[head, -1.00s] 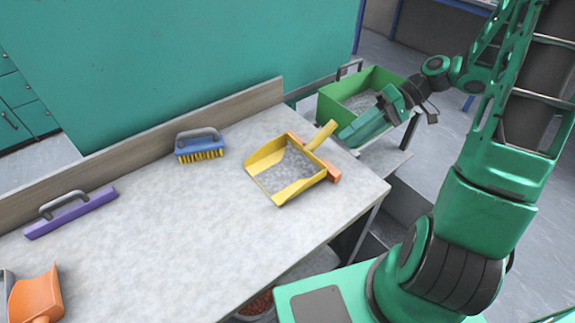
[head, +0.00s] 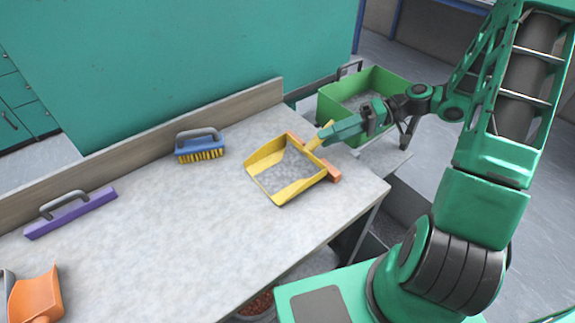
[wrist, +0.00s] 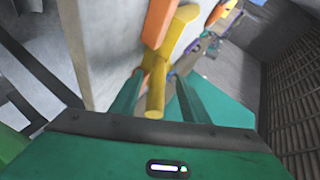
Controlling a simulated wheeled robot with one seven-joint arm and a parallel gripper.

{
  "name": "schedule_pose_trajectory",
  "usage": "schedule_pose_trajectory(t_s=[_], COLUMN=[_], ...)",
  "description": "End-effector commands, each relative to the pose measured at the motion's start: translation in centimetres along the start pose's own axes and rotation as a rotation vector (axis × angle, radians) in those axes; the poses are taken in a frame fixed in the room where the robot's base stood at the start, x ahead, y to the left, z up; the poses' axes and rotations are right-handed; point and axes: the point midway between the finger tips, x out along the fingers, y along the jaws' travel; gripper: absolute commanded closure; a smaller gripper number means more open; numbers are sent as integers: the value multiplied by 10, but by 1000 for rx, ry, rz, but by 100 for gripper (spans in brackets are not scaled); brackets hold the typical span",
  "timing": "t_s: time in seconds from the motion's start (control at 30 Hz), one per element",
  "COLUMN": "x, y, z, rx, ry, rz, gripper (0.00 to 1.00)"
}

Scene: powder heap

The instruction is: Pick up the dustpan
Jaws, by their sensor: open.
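A yellow dustpan (head: 286,198) lies on the grey tabletop, its handle pointing up and to the right over an orange bar (head: 333,174). Its inside looks speckled grey; I cannot tell whether powder lies in it. My gripper (head: 325,133) is at the handle's end. In the wrist view the yellow handle (wrist: 156,92) lies between the two green fingers of my gripper (wrist: 158,76), which are open on either side with a gap visible near the handle's end. An orange dustpan (head: 38,298) sits at the lower left edge of the head view.
A blue brush (head: 200,145) with yellow bristles and a purple tool (head: 72,214) with a grey handle are along the back board (head: 150,139). A green bin (head: 387,82) with grey contents stands beyond the table's right end. The middle of the tabletop is clear.

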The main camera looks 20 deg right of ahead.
Motion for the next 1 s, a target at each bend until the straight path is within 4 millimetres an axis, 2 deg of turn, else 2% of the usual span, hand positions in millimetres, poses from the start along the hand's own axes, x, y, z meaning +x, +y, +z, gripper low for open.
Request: schedule_pose_trajectory(t_s=[0.33, 0.67, 0.83, 0.87, 1.0], x=[44, 50, 50, 50, 50], y=[3, 4, 4, 4, 4], z=[0, 0, 0, 0, 0], rx=[0, 0, 0, 0, 0], ry=[-2, -1, -1, -1, 0], rz=[-2, 0, 0, 0, 0], gripper=[58, 58, 96, 100, 100])
